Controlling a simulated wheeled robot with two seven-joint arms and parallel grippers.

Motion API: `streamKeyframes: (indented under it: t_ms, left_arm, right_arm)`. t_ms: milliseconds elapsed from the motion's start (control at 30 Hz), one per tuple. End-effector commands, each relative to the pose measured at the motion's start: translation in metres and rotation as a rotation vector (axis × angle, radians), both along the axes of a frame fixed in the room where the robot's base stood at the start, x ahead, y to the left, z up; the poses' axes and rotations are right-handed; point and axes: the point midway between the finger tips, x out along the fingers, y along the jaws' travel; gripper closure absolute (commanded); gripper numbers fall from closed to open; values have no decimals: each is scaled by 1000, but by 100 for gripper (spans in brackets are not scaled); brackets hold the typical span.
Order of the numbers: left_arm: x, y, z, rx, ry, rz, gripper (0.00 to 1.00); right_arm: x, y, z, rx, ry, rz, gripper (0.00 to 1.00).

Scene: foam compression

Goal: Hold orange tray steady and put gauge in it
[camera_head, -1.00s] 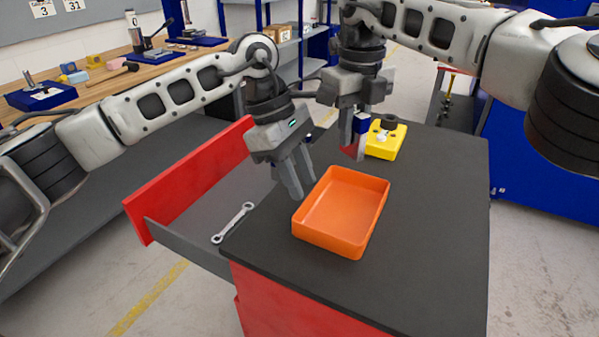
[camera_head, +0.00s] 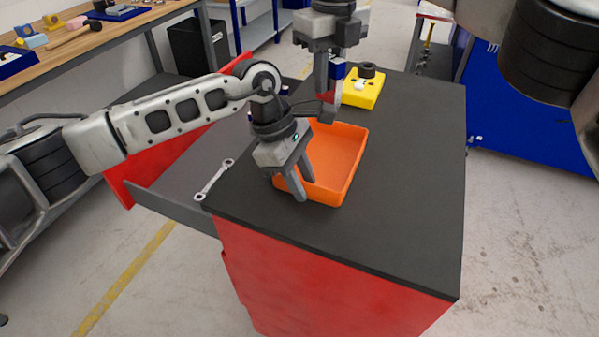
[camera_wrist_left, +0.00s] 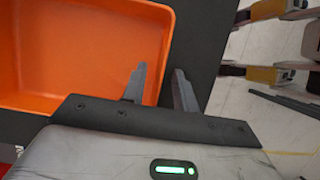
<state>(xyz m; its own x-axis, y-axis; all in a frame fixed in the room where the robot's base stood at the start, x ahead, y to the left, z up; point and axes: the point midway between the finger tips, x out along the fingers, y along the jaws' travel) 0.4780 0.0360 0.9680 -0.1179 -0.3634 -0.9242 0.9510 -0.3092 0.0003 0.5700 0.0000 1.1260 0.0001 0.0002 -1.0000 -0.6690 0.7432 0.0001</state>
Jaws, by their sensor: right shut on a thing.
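The orange tray (camera_head: 340,160) sits on the dark cabinet top. My left gripper (camera_head: 300,188) is at its near-left wall, fingers pointing down and apart. In the left wrist view the tray (camera_wrist_left: 70,50) lies to the left. The two fingers (camera_wrist_left: 160,85) stand on either side of its wall, with a gap between them. My right gripper (camera_head: 330,80) is behind the tray, shut on a small blue and red thing that I take to be the gauge (camera_head: 337,70). The fingers partly hide it. It is above the top, outside the tray.
A yellow block (camera_head: 368,96) with a dark round piece stands behind the tray. A wrench (camera_head: 214,180) lies at left by the open red drawer (camera_head: 118,190). The top's right and front parts are clear. A workbench (camera_head: 90,40) is at back left.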

Motion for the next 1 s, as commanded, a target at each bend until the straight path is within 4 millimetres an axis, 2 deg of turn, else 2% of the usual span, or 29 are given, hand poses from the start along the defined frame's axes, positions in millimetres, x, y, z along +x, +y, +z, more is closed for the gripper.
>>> streamKeyframes:
  t_ms: [67,167,200,467,1000]
  left_arm:
    - [0,0,0,0,0,0,71]
    - [0,0,0,-1,0,0,96]
    - [0,0,0,-1,0,0,100]
    - [0,0,0,-1,0,0,100]
    - [0,0,1,-1,-1,0,100]
  right_arm:
    - [0,0,1,1,-1,0,100]
    - [0,0,1,1,-1,0,100]
    - [0,0,1,1,-1,0,100]
    - [0,0,-2,1,-1,0,100]
    - [0,0,-40,0,0,0,100]
